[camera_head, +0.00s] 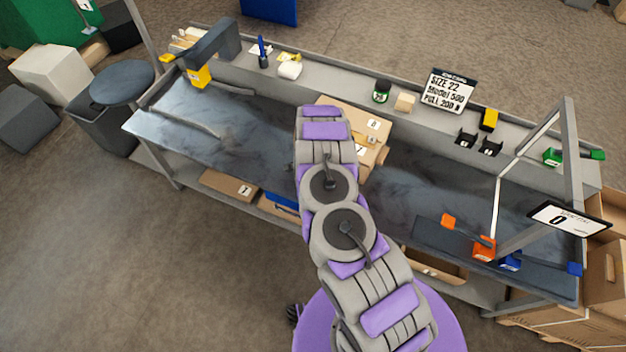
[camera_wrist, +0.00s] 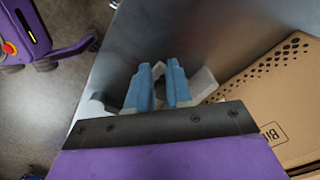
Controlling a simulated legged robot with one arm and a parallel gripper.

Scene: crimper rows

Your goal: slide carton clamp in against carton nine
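Two or more brown cartons sit mid-bench in the head view. An upper carton (camera_head: 372,124) bears a label that looks like 8, and a lower carton (camera_head: 374,158) is partly behind my arm. I cannot make out a nine. A cardboard carton (camera_wrist: 280,95) with dark dots and a label starting "Bi" fills the right of the wrist view. My gripper (camera_wrist: 161,84) shows two blue fingers close together over the dark bench top, left of that carton. Pale grey pieces show beside and between the fingers; I cannot tell whether they are the clamp. My arm hides the gripper in the head view.
The dark bench (camera_head: 420,200) has clear surface on both sides of the cartons. A yellow-and-grey device (camera_head: 200,75) stands at left. A sign (camera_head: 449,91) stands on the back ledge.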

